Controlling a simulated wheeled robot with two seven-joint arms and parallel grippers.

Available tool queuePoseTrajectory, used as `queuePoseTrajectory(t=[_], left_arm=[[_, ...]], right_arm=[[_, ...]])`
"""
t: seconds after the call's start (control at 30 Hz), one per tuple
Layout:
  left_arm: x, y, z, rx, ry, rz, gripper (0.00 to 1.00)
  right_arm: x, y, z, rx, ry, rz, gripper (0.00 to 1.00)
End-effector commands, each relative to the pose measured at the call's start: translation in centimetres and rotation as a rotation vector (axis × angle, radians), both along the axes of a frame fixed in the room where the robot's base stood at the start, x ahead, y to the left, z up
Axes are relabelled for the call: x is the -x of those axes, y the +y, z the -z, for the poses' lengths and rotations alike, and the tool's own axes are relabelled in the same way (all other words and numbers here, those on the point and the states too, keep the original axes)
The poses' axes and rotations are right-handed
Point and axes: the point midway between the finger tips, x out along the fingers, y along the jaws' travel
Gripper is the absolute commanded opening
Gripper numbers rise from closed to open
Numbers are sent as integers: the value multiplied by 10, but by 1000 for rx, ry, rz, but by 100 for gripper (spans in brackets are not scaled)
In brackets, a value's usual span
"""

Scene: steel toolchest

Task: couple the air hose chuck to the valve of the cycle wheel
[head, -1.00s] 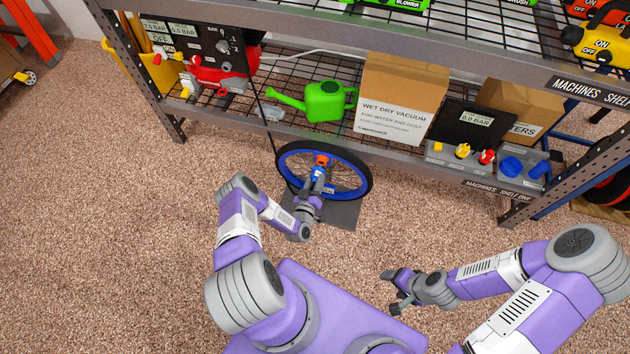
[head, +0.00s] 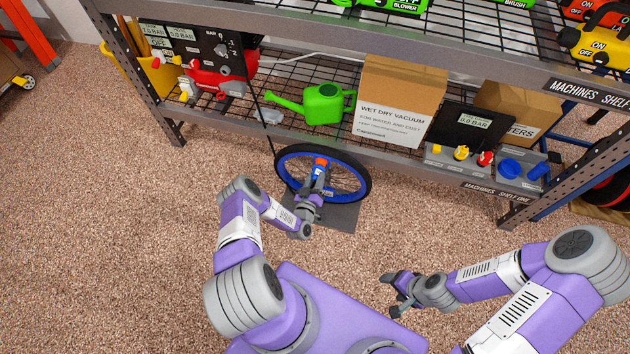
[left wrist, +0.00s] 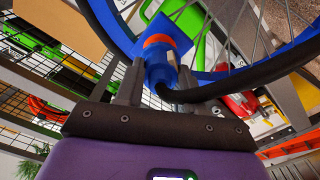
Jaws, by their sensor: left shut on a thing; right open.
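The cycle wheel (head: 367,180), with a black tyre and blue rim, stands on the floor before the shelf. My left gripper (head: 318,180) is in front of the wheel, shut on the air hose chuck (head: 321,162), which is blue with an orange-red ring. The wheel's blue rim (left wrist: 292,52) is close behind. I cannot make out the valve or whether the chuck touches it. My right gripper (head: 397,292) is open and empty, low over the floor.
A dark grey plate (head: 340,218) lies under the wheel. The shelf behind holds a red compressor (head: 215,75), a green watering can (head: 325,103), a vacuum box (head: 395,105) and a grey tray (head: 475,165). The carpet left of my left arm is clear.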

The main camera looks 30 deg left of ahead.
Motion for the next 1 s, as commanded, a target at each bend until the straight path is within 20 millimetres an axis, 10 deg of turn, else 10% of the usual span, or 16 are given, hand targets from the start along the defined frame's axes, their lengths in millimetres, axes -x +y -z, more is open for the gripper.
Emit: queuePoseTrajectory(t=[0.4,0.43,0.6,1.0], left_arm=[[-10,2,0,0,-1,2,0],[-10,2,0,0,0,1,41],[-10,2,0,0,0,1,67],[-1,0,-1,2,2,0,68]], right_arm=[[0,0,0,0,0,0,69],[0,0,0,0,0,0,69],[0,0,0,0,0,0,69],[0,0,-5,0,0,0,69]])
